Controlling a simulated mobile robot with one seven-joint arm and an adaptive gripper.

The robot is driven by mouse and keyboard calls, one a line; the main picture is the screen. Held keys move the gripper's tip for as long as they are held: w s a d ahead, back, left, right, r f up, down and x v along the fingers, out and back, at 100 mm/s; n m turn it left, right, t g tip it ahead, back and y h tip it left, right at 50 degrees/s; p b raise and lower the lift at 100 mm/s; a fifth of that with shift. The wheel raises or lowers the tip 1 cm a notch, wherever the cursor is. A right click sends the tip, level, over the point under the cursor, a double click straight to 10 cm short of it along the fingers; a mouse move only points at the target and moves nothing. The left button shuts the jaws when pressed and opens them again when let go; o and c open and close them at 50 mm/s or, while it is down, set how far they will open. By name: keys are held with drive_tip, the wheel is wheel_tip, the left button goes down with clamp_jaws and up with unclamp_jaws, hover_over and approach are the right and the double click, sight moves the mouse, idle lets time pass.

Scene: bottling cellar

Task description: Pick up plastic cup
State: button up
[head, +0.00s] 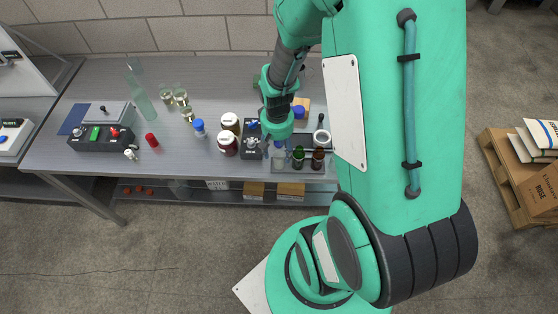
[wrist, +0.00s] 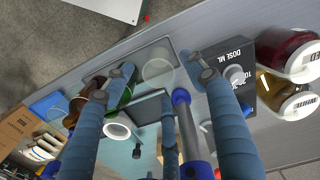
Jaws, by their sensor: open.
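In the head view a clear cup (head: 278,160) shows at the bench's front edge, just below the end of my arm. My gripper (wrist: 158,66) is open, with its two long blue fingers spread to either side of the cup in the wrist picture. Nothing is held between them. I cannot tell how far the fingertips are above the cup or whether they touch it.
A green bottle (head: 298,157) and a brown bottle (head: 318,158) stand close to the right of the cup. A black dosing box (head: 251,146) is to its left, then a dark red jar (head: 228,145). The bench's front edge is close by.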

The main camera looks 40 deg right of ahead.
sight(279, 158)
drive_tip(key=shift+s+f+b, duration=0.15)
drive_tip(key=shift+f+b, duration=0.7)
drive_tip(key=shift+f, duration=1.75)
drive_tip(key=c, duration=1.3)
